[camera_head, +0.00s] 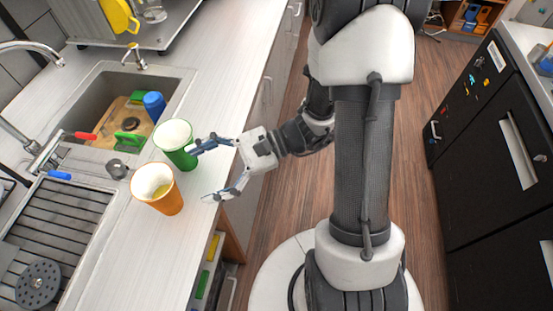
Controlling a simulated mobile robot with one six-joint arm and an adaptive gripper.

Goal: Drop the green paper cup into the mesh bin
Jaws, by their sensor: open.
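The green paper cup (176,147) stands upright on the white counter, close to the sink's right side. Its inside is white. My gripper (205,172) is open and empty at the counter's edge, to the right of the cup. Its upper finger reaches close to the cup's right side; I cannot tell whether it touches. The lower finger is apart from the cup, over the counter edge. No mesh bin can be made out in this view.
An orange cup (158,190) stands just below and left of the green cup. The sink (85,90) holds a wooden board (122,124) and a blue item (154,105). A ribbed drainboard (60,228) is lower left. Dark drawers (490,150) stand right, with open floor between.

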